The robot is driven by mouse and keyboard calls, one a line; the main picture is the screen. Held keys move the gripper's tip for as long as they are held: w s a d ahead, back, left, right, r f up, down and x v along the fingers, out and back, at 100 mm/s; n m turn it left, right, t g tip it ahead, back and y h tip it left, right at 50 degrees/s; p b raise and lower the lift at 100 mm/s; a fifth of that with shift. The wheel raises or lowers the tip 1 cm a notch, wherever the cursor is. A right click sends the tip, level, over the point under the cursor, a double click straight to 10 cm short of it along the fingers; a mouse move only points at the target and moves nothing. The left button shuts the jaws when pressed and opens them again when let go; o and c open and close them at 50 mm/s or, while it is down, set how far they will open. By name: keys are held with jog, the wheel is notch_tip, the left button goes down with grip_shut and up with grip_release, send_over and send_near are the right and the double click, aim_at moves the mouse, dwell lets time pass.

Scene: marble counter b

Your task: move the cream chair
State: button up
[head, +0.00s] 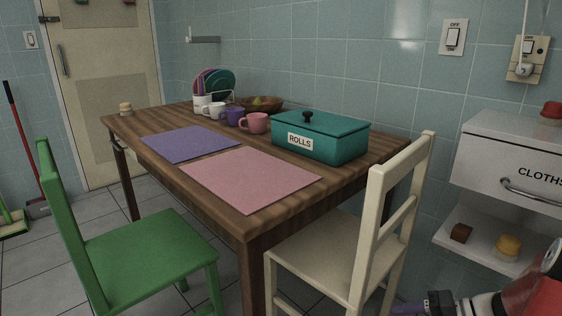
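The cream chair (322,248) stands upright at the right end of the wooden table (130,127). Its backrest is on the right and its seat faces the table, with the front part close to the near table leg. Part of my arm shows in the bottom right corner. My gripper (425,305) is low there, right of the chair's rear legs and apparently apart from the backrest. It is partly cut off by the frame's edge, and its fingers are too unclear to tell open from shut. The lower ends of the chair's legs are out of frame.
A green chair (150,252) stands at the table's near left side. A white drawer unit (490,150) labelled CLOTHS, with a shelf (480,240) below, is on the right wall. A teal ROLLS box (330,140) and several mugs stand on the table. Tiled floor shows at left.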

jog(key=s+a+r+n+h+p, duration=0.1)
jog(key=s+a+r+n+h, duration=0.4)
jog(key=s+a+r+h, duration=0.6)
jog(key=s+a+r, duration=0.2)
jog(key=a+r, duration=0.3)
jog(key=shift+r+n+t+h+p, duration=0.3)
jog(key=shift+r+p, duration=0.05)
jog(key=shift+r, duration=0.05)
